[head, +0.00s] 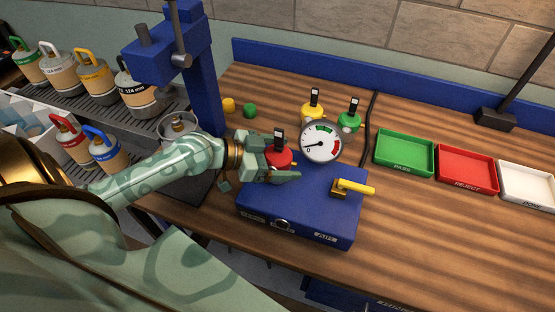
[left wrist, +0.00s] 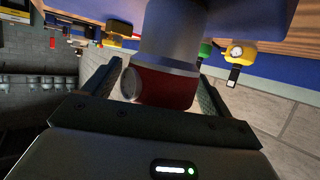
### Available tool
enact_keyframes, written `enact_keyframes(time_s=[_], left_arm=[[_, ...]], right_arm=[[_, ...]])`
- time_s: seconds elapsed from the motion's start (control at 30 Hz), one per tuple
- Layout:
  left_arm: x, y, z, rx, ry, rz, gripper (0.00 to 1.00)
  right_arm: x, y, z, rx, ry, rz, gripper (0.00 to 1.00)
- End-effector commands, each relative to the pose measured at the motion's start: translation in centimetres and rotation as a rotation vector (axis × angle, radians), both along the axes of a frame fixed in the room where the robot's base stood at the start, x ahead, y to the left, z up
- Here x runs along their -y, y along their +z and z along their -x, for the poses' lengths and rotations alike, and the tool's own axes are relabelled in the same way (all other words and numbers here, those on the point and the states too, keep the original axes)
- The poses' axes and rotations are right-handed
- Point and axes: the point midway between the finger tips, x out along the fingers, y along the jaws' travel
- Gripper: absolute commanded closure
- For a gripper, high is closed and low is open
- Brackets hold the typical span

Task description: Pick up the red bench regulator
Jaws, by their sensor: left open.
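The red bench regulator (head: 281,156) has a red body with a dark upright piece on top. It is by the rear left of the blue test box (head: 300,208), and its lower part is partly hidden by my gripper. My left gripper (head: 284,162) is open, with its fingers reaching around the red body. In the left wrist view, a red body under a grey cylinder (left wrist: 165,86) lies between the two fingers (left wrist: 155,92). Whether the fingers touch it cannot be told. My right gripper is not in view.
A round gauge (head: 319,141) and a yellow lever (head: 354,188) are on the box. Yellow (head: 313,112) and green (head: 348,124) regulators stand behind. Green (head: 404,152), red (head: 467,169) and white trays (head: 526,184) lie right. A blue post (head: 203,85) stands left, near my arm.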

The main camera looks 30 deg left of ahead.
Motion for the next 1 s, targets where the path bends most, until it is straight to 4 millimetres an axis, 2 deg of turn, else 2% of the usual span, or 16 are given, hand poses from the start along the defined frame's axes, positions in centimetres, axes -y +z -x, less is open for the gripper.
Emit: enact_keyframes(time_s=[0.27, 0.37, 0.4, 0.5, 0.8, 1.0], left_arm=[[0.3, -0.2, -0.4, -0.001, -0.001, 0.0, 0.16], [0.3, -0.2, -0.4, 0.001, 0.0, -0.001, 0.41], [0.3, -0.2, -0.4, 0.001, 0.0, -0.001, 0.52], [0.3, -0.2, -0.4, 0.001, 0.0, -0.001, 0.75], [0.3, 0.2, -0.4, 0.002, 0.0, 0.001, 0.75], [0.3, 2.5, -0.4, 0.005, -0.002, -0.003, 0.75]], right_arm=[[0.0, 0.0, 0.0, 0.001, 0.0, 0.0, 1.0], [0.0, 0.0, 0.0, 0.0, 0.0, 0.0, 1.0], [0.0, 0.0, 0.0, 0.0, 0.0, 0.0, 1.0], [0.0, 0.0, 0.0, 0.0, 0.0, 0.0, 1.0], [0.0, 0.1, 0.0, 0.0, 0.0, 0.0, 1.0], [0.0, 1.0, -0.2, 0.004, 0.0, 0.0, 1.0]])
